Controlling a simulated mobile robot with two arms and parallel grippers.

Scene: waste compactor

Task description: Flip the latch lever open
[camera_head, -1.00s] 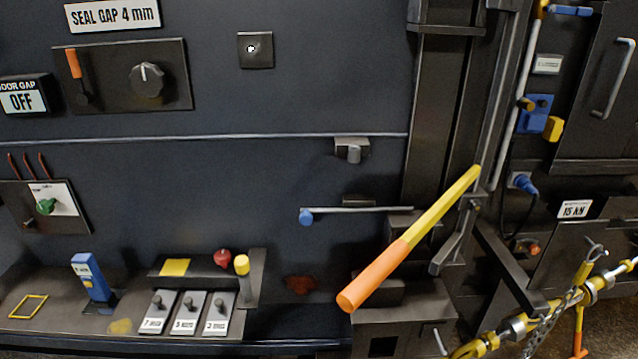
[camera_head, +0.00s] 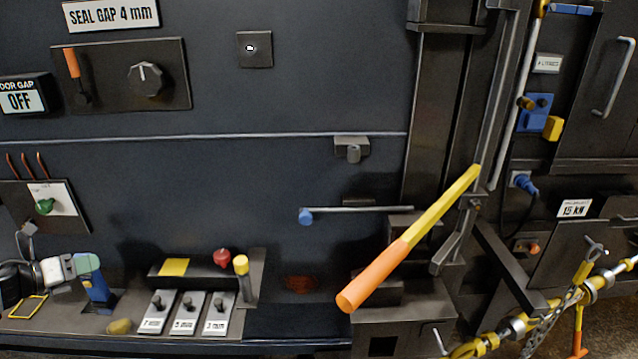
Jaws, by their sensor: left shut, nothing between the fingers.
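A thin grey lever (camera_head: 365,210) with a blue knob (camera_head: 306,216) at its left end lies roughly level across the dark panel. A long lever (camera_head: 400,252), orange at its lower end and yellow above, slopes up to the right in front of the column. No label shows which of them is the latch lever. My left gripper (camera_head: 88,263) is at the lower left, in front of the upper part of a blue upright block (camera_head: 97,290), partly hiding it. Its fingers look shut and empty, far left of both levers. My right gripper is not in view.
A shelf at the lower left carries a red knob (camera_head: 222,257), a yellow-topped post (camera_head: 242,266) and several small switches (camera_head: 187,302). A yellow bar and chain (camera_head: 550,312) are at the lower right. The panel's middle (camera_head: 200,200) is clear.

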